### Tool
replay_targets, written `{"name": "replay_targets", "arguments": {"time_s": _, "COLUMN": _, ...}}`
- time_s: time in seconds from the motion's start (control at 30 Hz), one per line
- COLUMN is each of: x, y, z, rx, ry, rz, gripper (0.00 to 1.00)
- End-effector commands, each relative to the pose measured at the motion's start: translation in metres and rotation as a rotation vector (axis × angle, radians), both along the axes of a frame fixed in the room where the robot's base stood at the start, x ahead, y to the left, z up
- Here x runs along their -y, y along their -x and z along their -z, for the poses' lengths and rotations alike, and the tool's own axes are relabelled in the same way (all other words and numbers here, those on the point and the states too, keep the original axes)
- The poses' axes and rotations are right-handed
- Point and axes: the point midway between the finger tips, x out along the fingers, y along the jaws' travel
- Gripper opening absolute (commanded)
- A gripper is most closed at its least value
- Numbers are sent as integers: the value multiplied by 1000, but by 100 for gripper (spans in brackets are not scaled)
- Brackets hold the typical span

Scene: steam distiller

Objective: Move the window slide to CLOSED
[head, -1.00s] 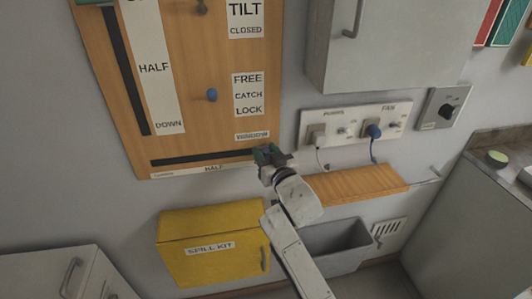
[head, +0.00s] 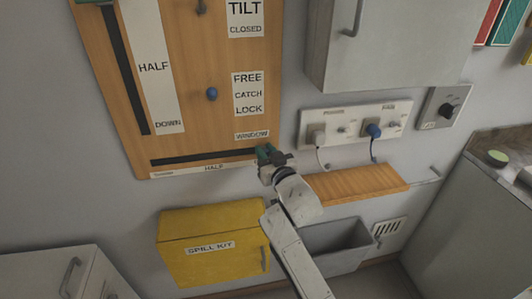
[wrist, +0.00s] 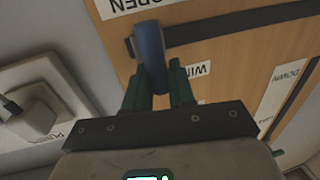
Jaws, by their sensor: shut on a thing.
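The window slide is a horizontal black slot (head: 200,157) along the bottom of the wooden panel, under a WINDOW label (head: 252,135). HALF is printed below its middle; the small label at its left end is hard to read. The blue slide handle (wrist: 150,48) stands at the slot's end beside the OPEN label (wrist: 125,8) in the wrist view, which is the right end in the head view. My gripper (head: 267,154) hides the handle in the head view. In the wrist view my green fingers (wrist: 157,85) are shut on the handle, one on each side.
Above are a blue catch knob (head: 212,94) and a vertical slot (head: 125,70). A socket plate (head: 355,125) with plugs and cords is right of my gripper. A wooden shelf (head: 358,183) and yellow spill kit box (head: 213,242) lie below. The panel left along the slot is clear.

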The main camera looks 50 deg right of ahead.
Motion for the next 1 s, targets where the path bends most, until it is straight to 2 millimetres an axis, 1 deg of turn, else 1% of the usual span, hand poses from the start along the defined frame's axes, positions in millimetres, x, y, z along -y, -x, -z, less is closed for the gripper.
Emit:
{"name": "replay_targets", "arguments": {"time_s": 0.17, "x": -16, "y": -10, "z": 5, "rx": 4, "ry": 2, "rz": -10, "gripper": 0}}
{"name": "replay_targets", "arguments": {"time_s": 0.37, "x": -49, "y": -31, "z": 7, "rx": 9, "ry": 3, "rz": -20, "gripper": 0}}
{"name": "replay_targets", "arguments": {"time_s": 0.77, "x": -124, "y": -82, "z": 7, "rx": 7, "ry": 2, "rz": -12, "gripper": 0}}
{"name": "replay_targets", "arguments": {"time_s": 1.0, "x": -181, "y": -119, "z": 7, "rx": 6, "ry": 1, "rz": -15, "gripper": 0}}
